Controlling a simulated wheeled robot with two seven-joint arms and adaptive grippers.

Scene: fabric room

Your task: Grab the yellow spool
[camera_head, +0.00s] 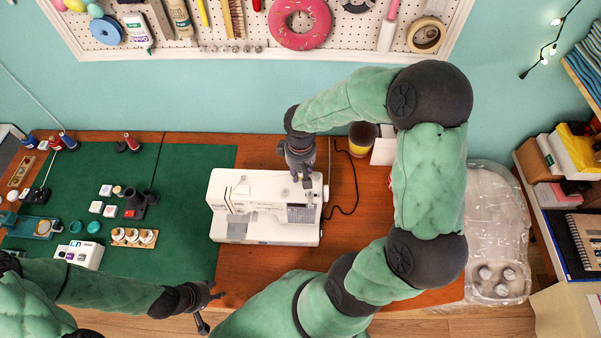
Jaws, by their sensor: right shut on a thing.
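My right gripper (302,176) reaches down over the back edge of the white sewing machine (262,205), right of its middle. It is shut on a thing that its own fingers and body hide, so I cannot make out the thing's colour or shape. I cannot clearly pick out a yellow spool. A dark-topped round thing with a yellow lower part (358,151) stands at the table's back edge, right of the gripper. My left gripper (209,309) is low at the table's front edge, with its fingers spread and empty.
A green cutting mat (185,215) covers the table's left side. A black cable (352,185) lies right of the machine. Shelves (555,210) stand at the right.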

